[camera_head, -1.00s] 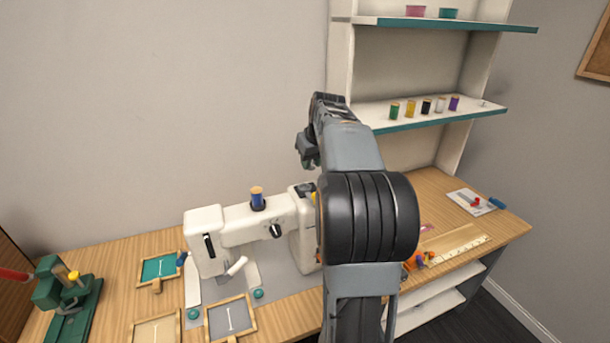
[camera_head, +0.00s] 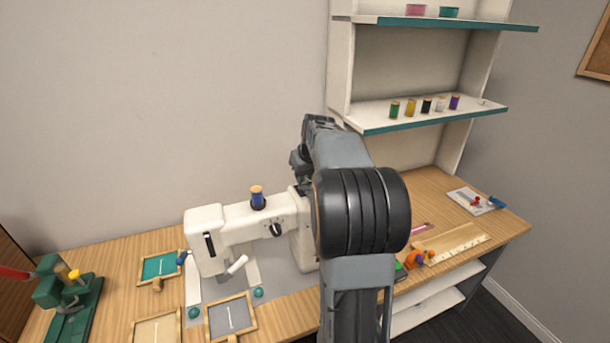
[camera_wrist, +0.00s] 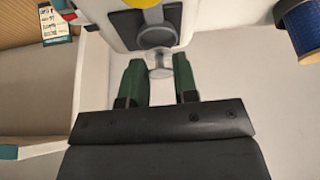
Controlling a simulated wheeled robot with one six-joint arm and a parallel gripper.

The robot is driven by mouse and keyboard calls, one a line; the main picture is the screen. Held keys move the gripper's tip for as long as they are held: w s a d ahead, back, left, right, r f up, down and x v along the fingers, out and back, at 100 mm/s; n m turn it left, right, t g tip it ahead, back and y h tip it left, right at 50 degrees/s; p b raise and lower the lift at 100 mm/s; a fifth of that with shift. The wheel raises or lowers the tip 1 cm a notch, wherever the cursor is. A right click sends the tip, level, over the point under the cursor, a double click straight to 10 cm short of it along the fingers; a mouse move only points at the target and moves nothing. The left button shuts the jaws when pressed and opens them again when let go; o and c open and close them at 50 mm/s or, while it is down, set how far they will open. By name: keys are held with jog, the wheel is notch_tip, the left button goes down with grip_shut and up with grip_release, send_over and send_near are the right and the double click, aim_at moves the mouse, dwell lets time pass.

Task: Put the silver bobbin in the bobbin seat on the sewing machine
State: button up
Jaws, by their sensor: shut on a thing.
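The silver bobbin (camera_wrist: 160,66) is between the green fingertips of my gripper (camera_wrist: 160,75) in the wrist view, and the gripper is shut on it. Just beyond it is a grey round part (camera_wrist: 157,37) on the white sewing machine, which looks like the bobbin seat. In the picture the bobbin's top edge meets this part; I cannot tell whether they touch. The sewing machine (camera_head: 208,228) stands on the table in the head view. There my gripper (camera_head: 299,172) is over the machine's right end, partly hidden by my arm, and the bobbin cannot be made out.
A blue thread spool (camera_head: 257,196) stands upright on the machine, left of my gripper. A yellow part (camera_wrist: 140,3) lies just past the seat. A white shelf unit (camera_head: 425,116) with several spools rises behind and right of my arm. A wooden ruler (camera_head: 455,247) lies at right.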

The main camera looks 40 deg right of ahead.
jog(key=shift+f+b, duration=0.4)
jog(key=shift+f, duration=0.2)
jog(key=o, duration=0.9)
jog(key=shift+r+p, duration=0.45)
jog(key=shift+r, duration=0.05)
jog(key=d+v, duration=0.1)
jog(key=v, duration=1.1)
jog(key=s+a+f, duration=0.2)
jog(key=a, duration=0.5)
jog(key=s+a+f, duration=0.2)
jog(key=a, duration=0.5)
jog(key=s+a+f+n, duration=0.1)
jog(key=s+a+f, duration=0.4)
jog(key=f, duration=0.1)
jog(key=s+a+f+n, duration=0.1)
jog(key=s+a+f, duration=0.4)
jog(key=s, duration=0.1)
jog(key=shift+a+f+g+y, duration=0.3)
jog(key=shift+a+f+y, duration=0.05)
jog(key=shift+y, duration=0.05)
